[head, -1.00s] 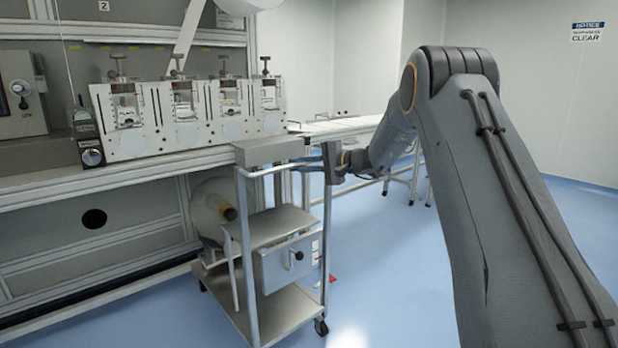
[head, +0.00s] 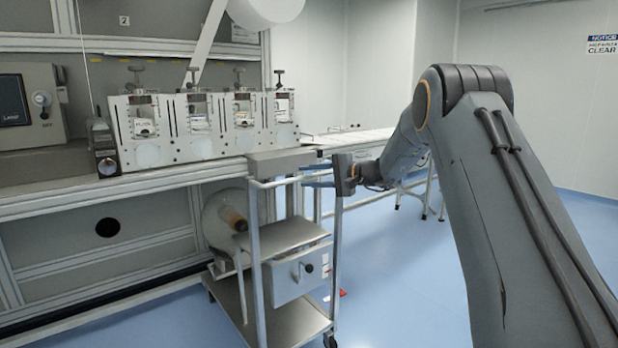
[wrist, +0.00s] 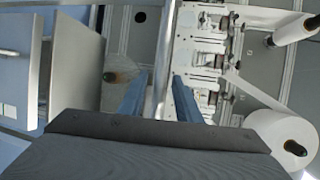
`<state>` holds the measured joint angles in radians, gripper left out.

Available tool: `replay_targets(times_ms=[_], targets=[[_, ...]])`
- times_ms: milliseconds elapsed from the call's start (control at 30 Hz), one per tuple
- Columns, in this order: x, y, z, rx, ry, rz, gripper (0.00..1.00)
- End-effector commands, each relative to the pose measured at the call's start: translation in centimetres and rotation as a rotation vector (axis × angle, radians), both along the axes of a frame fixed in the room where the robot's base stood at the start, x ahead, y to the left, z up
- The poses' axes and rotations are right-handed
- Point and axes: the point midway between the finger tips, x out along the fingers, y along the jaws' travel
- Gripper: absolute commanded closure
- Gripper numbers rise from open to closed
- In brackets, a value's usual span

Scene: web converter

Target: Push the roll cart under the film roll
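The metal roll cart (head: 290,235) stands on the blue floor in front of the workbench, with two shelves and a grey box under the upper one. A film roll (head: 217,207) with a brown core is seen under the bench, behind and left of the cart, partly hidden by its frame. It also shows in the wrist view (wrist: 120,90). My gripper (head: 318,180) is at the cart's upper right side by the handle rail. In the wrist view, its two blue fingers (wrist: 160,95) stand apart with a metal bar (wrist: 161,60) between them, gaps showing.
The workbench (head: 60,203) with a machine (head: 205,130) runs along the left. A white roll (head: 265,10) hangs above. A long table (head: 350,138) stands behind my gripper. A small red object (head: 342,293) lies by the cart.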

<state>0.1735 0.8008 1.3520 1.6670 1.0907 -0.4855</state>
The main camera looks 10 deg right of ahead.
Motion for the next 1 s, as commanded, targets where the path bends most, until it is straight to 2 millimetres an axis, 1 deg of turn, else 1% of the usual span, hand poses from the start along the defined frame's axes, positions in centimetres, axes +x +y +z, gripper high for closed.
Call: replay_targets(times_ms=[167,300,500,667,867,967,1000], targets=[[-1.1,-1.7,0.4,0.001,0.000,-0.002,0.69],[-2.4,-3.6,0.9,0.001,0.000,-0.003,0.69],[-3.9,-5.6,1.3,-0.001,-0.001,-0.002,0.69],[-4.4,-6.0,1.4,0.001,-0.001,0.000,0.69],[-4.4,-6.1,1.5,0.000,-0.001,0.000,0.69],[-4.5,-5.9,1.4,-0.003,0.002,0.003,0.69],[-4.9,-5.5,1.4,-0.011,0.008,0.010,0.69]])
